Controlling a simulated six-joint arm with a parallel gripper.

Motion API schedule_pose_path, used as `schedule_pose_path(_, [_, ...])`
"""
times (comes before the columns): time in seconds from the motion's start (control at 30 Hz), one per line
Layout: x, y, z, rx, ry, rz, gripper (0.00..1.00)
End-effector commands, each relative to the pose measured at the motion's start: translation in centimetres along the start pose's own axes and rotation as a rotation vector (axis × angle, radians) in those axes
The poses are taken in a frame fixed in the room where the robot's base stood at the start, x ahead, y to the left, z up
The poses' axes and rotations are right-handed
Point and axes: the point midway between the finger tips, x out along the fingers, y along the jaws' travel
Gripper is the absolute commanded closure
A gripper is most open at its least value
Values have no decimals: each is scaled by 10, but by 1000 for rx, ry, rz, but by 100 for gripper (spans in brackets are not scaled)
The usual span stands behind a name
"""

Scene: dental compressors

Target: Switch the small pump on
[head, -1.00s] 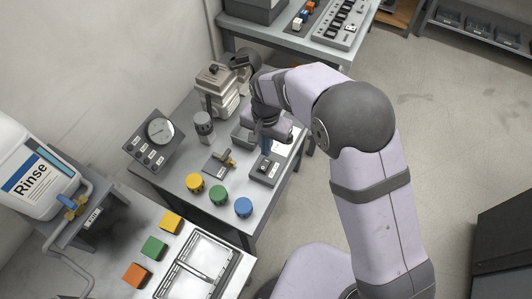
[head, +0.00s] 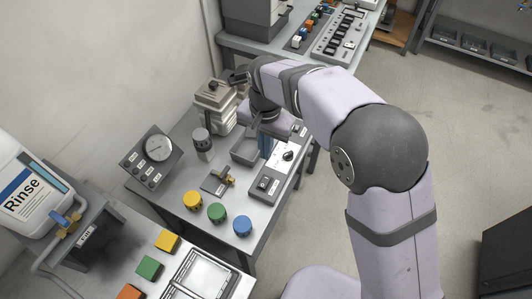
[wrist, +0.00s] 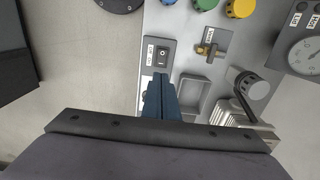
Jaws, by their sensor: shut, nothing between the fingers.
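A small grey switch box with a dark rocker (head: 263,185) sits on the bench near its right edge. It also shows in the wrist view (wrist: 162,57), with a pale label beside it. I cannot tell which way the rocker is set. A beige and grey pump-like unit (head: 214,106) stands at the back of the bench; its base is partly hidden in the wrist view. My gripper (head: 266,154) has blue fingers, shut and empty. In the wrist view its fingertips (wrist: 158,78) point towards the switch box, apart from it as seen in the head view.
A white panel with a black knob (head: 288,155) lies right of my fingers. A brass valve (head: 226,177), yellow, green and blue round knobs (head: 217,212), a gauge panel (head: 152,158) and a grey tray (head: 245,150) crowd the bench. A Rinse jug (head: 30,195) stands left.

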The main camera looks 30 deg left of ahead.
Motion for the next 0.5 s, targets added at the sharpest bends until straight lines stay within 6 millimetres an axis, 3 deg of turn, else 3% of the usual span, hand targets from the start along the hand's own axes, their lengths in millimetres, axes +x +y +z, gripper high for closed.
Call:
schedule_pose_path(0.23, [1, -3, -15, 2, 3, -3, 100])
schedule_pose_path(0.5, [-1, -3, -15, 1, 3, -2, 100])
